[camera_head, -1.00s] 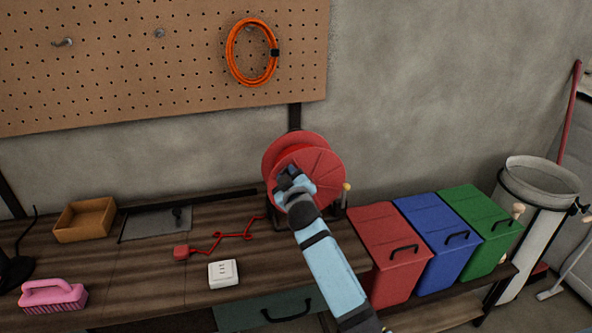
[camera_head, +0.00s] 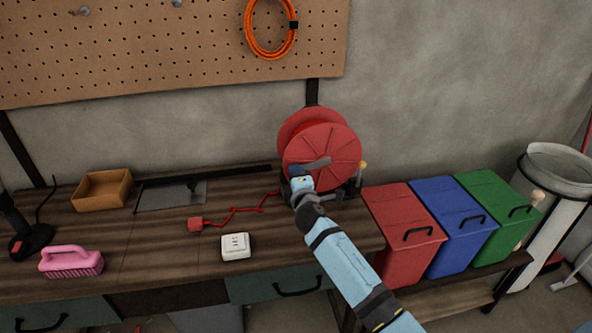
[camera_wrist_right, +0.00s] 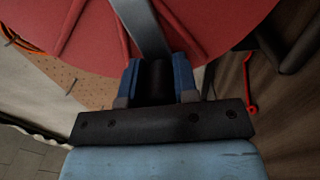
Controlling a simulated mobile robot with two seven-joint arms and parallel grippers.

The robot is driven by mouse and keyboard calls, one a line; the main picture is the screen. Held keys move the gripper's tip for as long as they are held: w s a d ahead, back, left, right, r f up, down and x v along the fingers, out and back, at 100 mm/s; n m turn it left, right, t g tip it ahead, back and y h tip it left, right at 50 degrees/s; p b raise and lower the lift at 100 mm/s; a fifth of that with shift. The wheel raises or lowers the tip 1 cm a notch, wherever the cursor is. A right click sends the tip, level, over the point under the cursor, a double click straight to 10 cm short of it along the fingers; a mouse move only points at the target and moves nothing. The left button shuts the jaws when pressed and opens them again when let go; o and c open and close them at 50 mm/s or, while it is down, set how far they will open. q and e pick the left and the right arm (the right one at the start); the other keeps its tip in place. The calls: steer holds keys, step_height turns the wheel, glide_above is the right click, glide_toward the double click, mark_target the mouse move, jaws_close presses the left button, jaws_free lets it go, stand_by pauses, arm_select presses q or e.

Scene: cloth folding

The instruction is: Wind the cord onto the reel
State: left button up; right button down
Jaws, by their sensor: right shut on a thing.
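The red reel (camera_head: 335,145) stands upright on the workbench against the wall. A grey crank arm (camera_head: 316,164) crosses its front face, pointing left and slightly down. My right gripper (camera_head: 300,183) is at the crank's outer end, in front of the reel's lower left. In the right wrist view its blue fingers (camera_wrist_right: 158,82) are shut on the black crank handle (camera_wrist_right: 157,78), below the grey crank arm (camera_wrist_right: 142,28). The red cord (camera_head: 240,210) lies in zigzags on the bench, from the reel to a red plug (camera_head: 195,225). My left gripper is out of view.
A white socket box (camera_head: 235,246) lies near the cord. A pink brush (camera_head: 71,262) and a wooden tray (camera_head: 102,190) are on the left. Red (camera_head: 402,240), blue (camera_head: 455,220) and green (camera_head: 495,215) bins stand right of the reel. An orange coil (camera_head: 271,28) hangs on the pegboard.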

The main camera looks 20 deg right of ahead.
steer(key=f+n, duration=0.1)
steer(key=n, duration=0.1)
steer(key=shift+d+f+n, duration=0.3)
steer(key=shift+d+f, duration=0.1)
steer(key=shift+s+d+f+n, duration=0.1)
steer(key=shift+d+f+n, duration=0.3)
steer(key=shift+n, duration=0.3)
steer(key=shift+s+d+f+n, duration=0.15)
steer(key=shift+f+n, duration=0.3)
steer(key=shift+n, duration=0.25)
steer(key=c, duration=0.9)
jaws_free()
steer(key=shift+w+f, duration=0.1)
steer(key=v, duration=1.3)
steer(key=shift+s, duration=0.45)
